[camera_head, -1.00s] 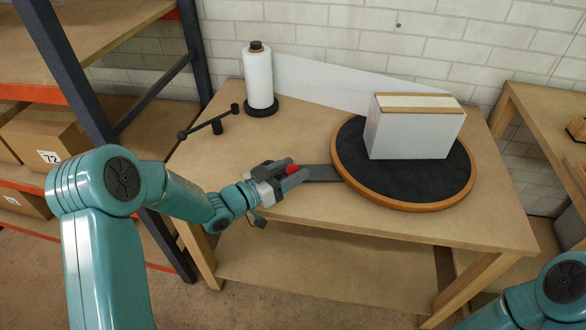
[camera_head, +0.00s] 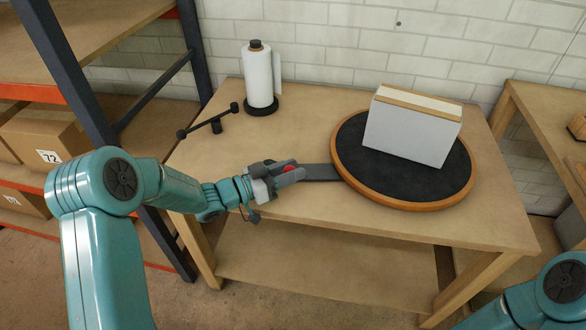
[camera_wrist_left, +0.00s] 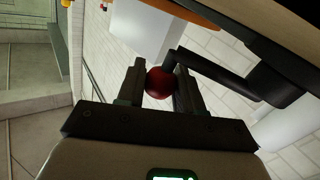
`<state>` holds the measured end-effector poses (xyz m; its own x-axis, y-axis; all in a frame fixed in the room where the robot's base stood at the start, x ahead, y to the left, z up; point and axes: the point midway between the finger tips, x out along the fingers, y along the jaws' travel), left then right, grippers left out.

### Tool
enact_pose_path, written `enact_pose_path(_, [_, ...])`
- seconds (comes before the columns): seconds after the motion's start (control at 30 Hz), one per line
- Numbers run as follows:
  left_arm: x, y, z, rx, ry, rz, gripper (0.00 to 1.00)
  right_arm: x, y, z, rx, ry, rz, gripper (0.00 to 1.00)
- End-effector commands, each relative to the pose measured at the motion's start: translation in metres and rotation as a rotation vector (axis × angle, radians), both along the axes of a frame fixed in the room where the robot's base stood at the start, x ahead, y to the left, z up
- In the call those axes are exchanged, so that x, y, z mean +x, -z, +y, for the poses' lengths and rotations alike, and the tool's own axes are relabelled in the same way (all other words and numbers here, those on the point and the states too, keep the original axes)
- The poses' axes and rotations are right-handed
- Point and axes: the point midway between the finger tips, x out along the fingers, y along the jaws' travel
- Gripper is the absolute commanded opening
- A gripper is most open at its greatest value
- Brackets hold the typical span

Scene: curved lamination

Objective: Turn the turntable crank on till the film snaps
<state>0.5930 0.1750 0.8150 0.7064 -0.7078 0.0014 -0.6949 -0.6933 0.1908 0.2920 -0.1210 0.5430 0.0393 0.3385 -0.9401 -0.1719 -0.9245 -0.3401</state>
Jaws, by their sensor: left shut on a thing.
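My left gripper (camera_head: 280,174) is shut on the red crank knob (camera_head: 289,168), which also shows between the fingers in the left wrist view (camera_wrist_left: 159,83). The dark crank arm (camera_head: 322,172) runs from the knob to the round turntable (camera_head: 440,190), with its black top and orange rim. A pale wrapped box (camera_head: 410,132) with tan upper edges stands on the turntable, turned at an angle. The white film roll (camera_head: 258,78) stands upright on a black base, with a short loose flap of film (camera_head: 277,72) at its right side. No film spans from roll to box. My right gripper is out of view.
A black bar on a short post (camera_head: 214,124) stands on the table (camera_head: 300,122) left of the roll. A shelf rack with cartons (camera_head: 45,140) is at the left. Another table (camera_head: 545,125) is at the right. The table between roll and turntable is clear.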

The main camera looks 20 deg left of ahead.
Motion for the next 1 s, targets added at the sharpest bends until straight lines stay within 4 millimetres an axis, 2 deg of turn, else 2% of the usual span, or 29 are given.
enact_pose_path(0.2, [-0.007, 0.001, 0.006, 0.001, 0.088, 0.004, 0.0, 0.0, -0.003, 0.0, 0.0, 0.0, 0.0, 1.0])
enact_pose_path(0.5, [-0.007, 0.0, 0.005, 0.0, 0.094, 0.001, 0.0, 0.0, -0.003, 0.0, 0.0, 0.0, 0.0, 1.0])
enact_pose_path(0.53, [-0.007, 0.0, 0.005, 0.0, 0.094, 0.001, 0.45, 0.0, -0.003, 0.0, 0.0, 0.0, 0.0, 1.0])
enact_pose_path(0.57, [-0.007, 0.0, 0.005, 0.0, 0.094, 0.001, 0.55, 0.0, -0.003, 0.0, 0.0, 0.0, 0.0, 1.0])
enact_pose_path(0.6, [-0.007, 0.0, 0.005, 0.001, 0.094, 0.002, 0.59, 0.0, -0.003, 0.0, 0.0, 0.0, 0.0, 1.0])
enact_pose_path(0.87, [-0.008, 0.001, 0.006, 0.001, 0.093, 0.004, 0.59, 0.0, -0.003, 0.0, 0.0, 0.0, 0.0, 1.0])
enact_pose_path(1.0, [-0.015, 0.001, 0.016, 0.002, 0.091, 0.005, 0.59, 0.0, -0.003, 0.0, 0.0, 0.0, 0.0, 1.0])
